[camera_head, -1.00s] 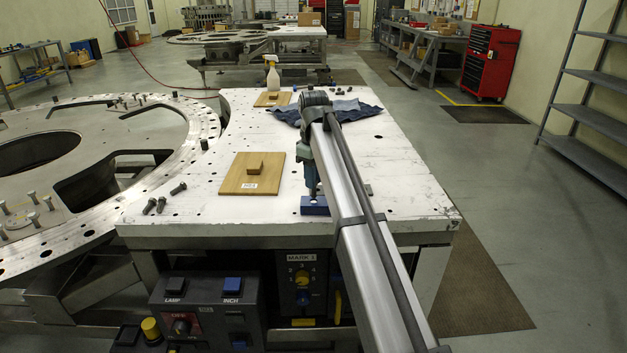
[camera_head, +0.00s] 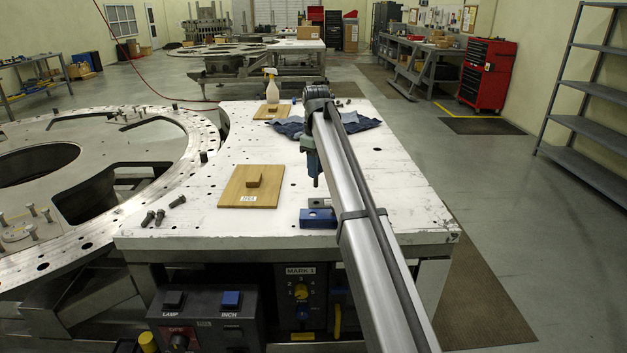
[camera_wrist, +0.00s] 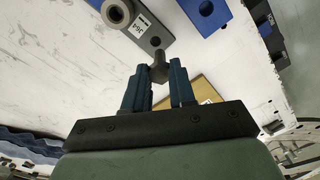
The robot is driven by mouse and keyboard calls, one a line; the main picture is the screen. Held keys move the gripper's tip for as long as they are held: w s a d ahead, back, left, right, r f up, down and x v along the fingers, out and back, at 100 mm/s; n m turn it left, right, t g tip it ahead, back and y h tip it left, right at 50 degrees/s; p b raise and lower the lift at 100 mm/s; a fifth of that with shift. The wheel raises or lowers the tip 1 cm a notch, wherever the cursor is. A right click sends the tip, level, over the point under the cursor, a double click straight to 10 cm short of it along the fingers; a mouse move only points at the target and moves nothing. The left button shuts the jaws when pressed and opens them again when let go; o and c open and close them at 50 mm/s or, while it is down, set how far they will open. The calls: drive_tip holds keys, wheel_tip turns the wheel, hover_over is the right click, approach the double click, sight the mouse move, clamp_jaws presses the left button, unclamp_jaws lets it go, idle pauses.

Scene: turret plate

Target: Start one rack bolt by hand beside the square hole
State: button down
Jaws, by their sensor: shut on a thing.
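My gripper (camera_head: 315,172) is above the right front part of the white turret plate (camera_head: 370,190). In the wrist view its blue fingers (camera_wrist: 159,78) are shut on a dark bolt (camera_wrist: 158,64); its lower end shows small below the fingers in the head view. A blue block (camera_head: 318,218) with a hole lies near the plate's front edge, below and in front of the gripper. A grey tagged block (camera_wrist: 150,30) with a round collar is beside it. The held bolt is apart from the blue block. I cannot make out a square hole.
Loose bolts (camera_head: 160,217) lie at the plate's front left. A wooden board (camera_head: 240,192) with a small block lies left of the gripper. A blue cloth (camera_head: 360,124) and spray bottle (camera_head: 271,88) stand behind. A control box (camera_head: 205,318) is below the front edge.

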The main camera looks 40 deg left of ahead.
sight(316, 186)
drive_tip(key=shift+w+a, duration=0.3)
drive_tip(key=shift+w, duration=0.15)
drive_tip(key=shift+f, duration=2.75)
drive_tip(key=n, duration=1)
drive_tip(key=shift+n, duration=0.4)
drive_tip(key=n, duration=0.5)
drive_tip(key=shift+n, duration=0.4)
drive_tip(key=n, duration=0.5)
drive_tip(key=shift+s, duration=0.1)
drive_tip(key=shift+d+f, duration=0.1)
drive_tip(key=shift+f, duration=0.8)
idle(0.3)
